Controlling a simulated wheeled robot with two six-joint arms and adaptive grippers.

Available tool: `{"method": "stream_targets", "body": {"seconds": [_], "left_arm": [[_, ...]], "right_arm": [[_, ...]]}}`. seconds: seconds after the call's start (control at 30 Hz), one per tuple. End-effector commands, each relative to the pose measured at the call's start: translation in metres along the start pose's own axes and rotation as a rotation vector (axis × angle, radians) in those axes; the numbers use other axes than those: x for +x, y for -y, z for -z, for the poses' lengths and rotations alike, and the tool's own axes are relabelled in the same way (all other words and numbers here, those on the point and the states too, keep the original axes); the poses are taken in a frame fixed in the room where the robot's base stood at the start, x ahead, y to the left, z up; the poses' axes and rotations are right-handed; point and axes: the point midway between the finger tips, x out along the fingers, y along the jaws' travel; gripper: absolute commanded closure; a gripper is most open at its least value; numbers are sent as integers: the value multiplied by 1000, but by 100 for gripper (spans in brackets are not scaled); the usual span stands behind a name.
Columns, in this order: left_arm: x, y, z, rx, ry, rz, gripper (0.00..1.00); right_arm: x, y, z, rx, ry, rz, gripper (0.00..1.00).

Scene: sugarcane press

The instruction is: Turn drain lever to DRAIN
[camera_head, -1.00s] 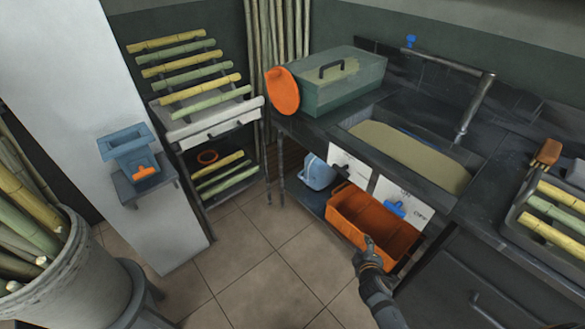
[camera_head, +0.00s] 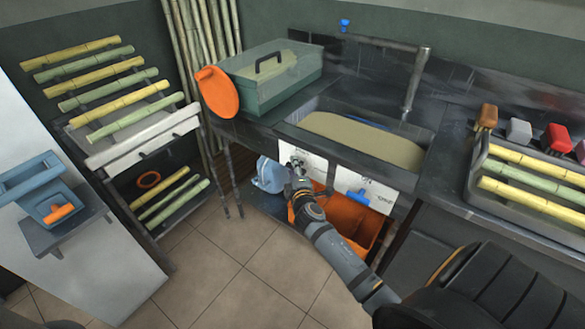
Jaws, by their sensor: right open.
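Two white label panels sit on the front of the sink counter. The left panel (camera_head: 312,160) has a small lever or knob that my right gripper mostly covers. The right panel (camera_head: 379,183) has a blue lever (camera_head: 358,197) near its lower edge. Its lettering is too small to read, so I cannot tell which lever is marked for DRAIN. My right gripper (camera_head: 297,168) is open, with its fingertips at the left panel. I cannot tell whether they touch the lever. My left gripper is not in view.
An orange bin (camera_head: 346,221) stands under the panels, partly behind my right arm. A light blue container (camera_head: 270,175) is on the shelf left of it. The sink (camera_head: 365,140) holds a tan surface. A cane rack (camera_head: 140,150) stands at left; the floor between is clear.

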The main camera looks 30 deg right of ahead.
Motion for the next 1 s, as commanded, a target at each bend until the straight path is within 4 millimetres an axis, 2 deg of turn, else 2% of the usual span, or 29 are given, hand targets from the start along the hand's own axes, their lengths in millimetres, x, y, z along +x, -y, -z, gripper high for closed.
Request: {"method": "stream_targets", "body": {"seconds": [0.13,0.4,0.7,1.0], "left_arm": [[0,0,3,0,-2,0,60],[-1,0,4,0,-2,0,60],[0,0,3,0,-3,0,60],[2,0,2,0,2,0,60]], "right_arm": [[12,0,0,0,0,-1,58],[13,0,0,0,-1,0,58],[13,0,0,0,-1,0,99],[13,2,0,4,-2,-3,100]]}}
